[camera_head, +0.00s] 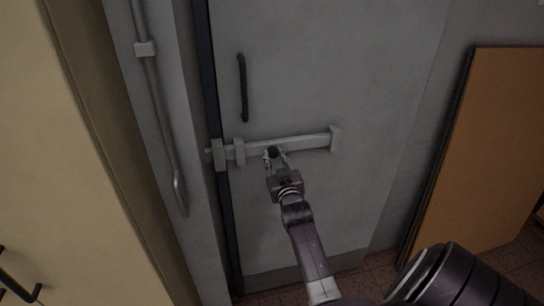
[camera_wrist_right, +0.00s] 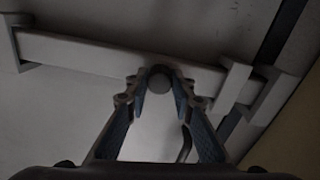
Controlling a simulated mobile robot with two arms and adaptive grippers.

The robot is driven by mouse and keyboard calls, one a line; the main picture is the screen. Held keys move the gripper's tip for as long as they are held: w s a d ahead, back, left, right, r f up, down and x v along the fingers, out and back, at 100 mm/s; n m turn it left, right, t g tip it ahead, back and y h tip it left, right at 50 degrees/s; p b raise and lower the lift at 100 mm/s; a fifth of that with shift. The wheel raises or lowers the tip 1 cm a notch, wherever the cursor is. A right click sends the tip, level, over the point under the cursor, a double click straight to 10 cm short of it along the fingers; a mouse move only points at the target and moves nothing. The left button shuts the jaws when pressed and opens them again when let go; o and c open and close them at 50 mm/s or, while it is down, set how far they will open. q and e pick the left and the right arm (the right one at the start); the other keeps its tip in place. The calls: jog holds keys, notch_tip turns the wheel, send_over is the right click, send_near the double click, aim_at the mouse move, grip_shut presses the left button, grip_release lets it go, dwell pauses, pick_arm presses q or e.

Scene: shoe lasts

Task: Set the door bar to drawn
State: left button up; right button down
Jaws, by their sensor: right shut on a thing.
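The door bar (camera_head: 295,144) is a light grey flat bar lying nearly level across the grey door (camera_head: 330,70). Its left end passes through a bracket on the door (camera_head: 239,151) and reaches through the bracket at the door frame (camera_head: 219,155). Its right end sits at another bracket (camera_head: 334,138). My right gripper (camera_head: 277,156) is shut on the bar's dark round knob (camera_head: 272,151). In the right wrist view the fingers (camera_wrist_right: 159,84) stand on both sides of the knob (camera_wrist_right: 159,76), with the bar (camera_wrist_right: 80,52) behind. My left gripper is out of view.
A dark vertical handle (camera_head: 243,88) is on the door above the bar. A grey rod (camera_head: 160,110) runs down the wall at left. A pale yellow cabinet (camera_head: 60,150) stands at far left. An orange-brown panel (camera_head: 490,140) leans at right.

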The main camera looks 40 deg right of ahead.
jog(key=s+d, duration=0.1)
jog(key=d, duration=0.1)
jog(key=s+d, duration=0.1)
jog(key=d, duration=0.1)
jog(key=s+d, duration=0.1)
jog(key=d, duration=0.1)
jog(key=shift+s+d, duration=0.25)
jog(key=shift+s, duration=0.05)
jog(key=shift+w+a, duration=0.1)
jog(key=c, duration=2)
grip_release()
jog(key=o, duration=0.3)
jog(key=shift+d, duration=0.2)
jog(key=shift+o, duration=0.2)
jog(key=shift+a, duration=0.1)
jog(key=shift+s+a, duration=0.15)
jog(key=shift+s, duration=0.15)
send_near(293, 146)
jog(key=v, duration=0.6)
